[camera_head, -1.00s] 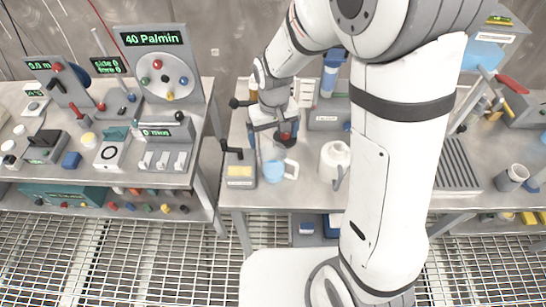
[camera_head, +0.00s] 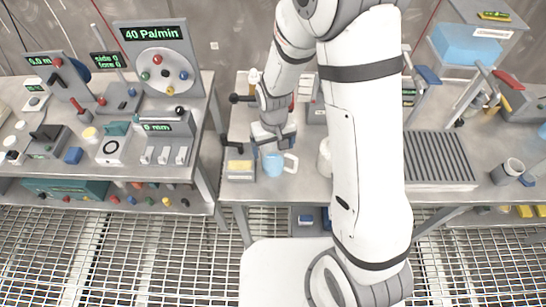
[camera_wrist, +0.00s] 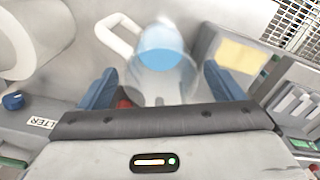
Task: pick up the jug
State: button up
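A pale, see-through jug (camera_head: 274,165) with a light blue inside and a side handle stands near the bench's front edge; it also shows in the wrist view (camera_wrist: 160,75), slightly blurred. My gripper (camera_head: 274,142) is just behind and above it in the head view. In the wrist view, my gripper's two blue fingers (camera_wrist: 160,88) are spread, with the jug between them and slim gaps on both sides. The gripper is open and holds nothing. A white vessel (camera_head: 324,158) stands to the right, mostly hidden by my arm.
A grey block with a yellow top (camera_head: 240,168) stands close left of the jug. A ribbed grey tray (camera_head: 438,158) and a grey cup (camera_head: 508,171) are farther right. The control bench (camera_head: 100,175) is across a gap at left.

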jog(key=c, duration=1.4)
jog(key=shift+r, duration=0.1)
